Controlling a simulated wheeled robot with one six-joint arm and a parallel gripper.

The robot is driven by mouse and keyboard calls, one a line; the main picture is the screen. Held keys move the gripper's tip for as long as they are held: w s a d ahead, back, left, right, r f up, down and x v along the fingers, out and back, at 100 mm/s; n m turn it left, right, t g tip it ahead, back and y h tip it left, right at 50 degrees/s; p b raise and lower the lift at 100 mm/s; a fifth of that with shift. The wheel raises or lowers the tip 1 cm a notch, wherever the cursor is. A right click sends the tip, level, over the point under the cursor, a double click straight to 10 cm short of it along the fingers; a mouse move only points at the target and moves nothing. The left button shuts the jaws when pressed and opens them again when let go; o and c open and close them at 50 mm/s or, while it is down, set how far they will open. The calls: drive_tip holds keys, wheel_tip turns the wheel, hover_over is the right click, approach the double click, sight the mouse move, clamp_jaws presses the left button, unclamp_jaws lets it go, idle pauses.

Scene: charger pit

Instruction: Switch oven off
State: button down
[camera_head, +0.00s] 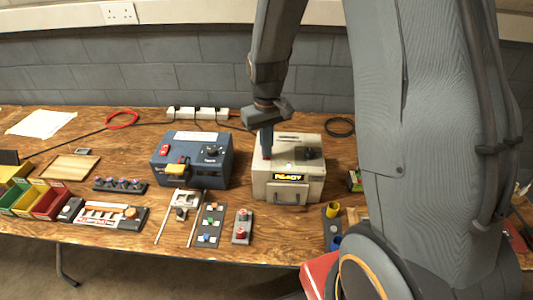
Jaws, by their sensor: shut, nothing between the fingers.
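The oven appears to be the cream box (305,190) on the wooden bench. Its front has a lit yellow display (288,177) that seems to read "READY", with a handle below it. A dark knob or control (308,153) sits on its sloped upper face at the right. My gripper (267,154) points down over the left part of that upper face and is shut, with nothing held. A small red part shows at its tip. The gripper hides the surface behind it, and I cannot tell whether it touches the oven or a switch there.
A blue box (218,172) with a red switch and a dark knob stands left of the oven. A grey block with red buttons (242,227) and a panel of coloured buttons (209,225) lie in front. A power strip (198,113) lies behind. My arm hides the right side.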

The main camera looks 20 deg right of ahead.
drive_tip(key=shift+f, duration=0.1)
wheel_tip(320, 180, up, 7)
drive_tip(key=p, duration=0.5)
drive_tip(key=shift+p, duration=0.3)
drive_tip(key=shift+s, duration=0.1)
idle(0.5)
drive_tip(key=s+m+t+b, duration=0.1)
drive_tip(key=s+b, duration=0.6)
drive_tip(key=s, duration=0.6)
drive_tip(key=shift+f, duration=0.4)
drive_tip(key=shift+w+a, duration=0.1)
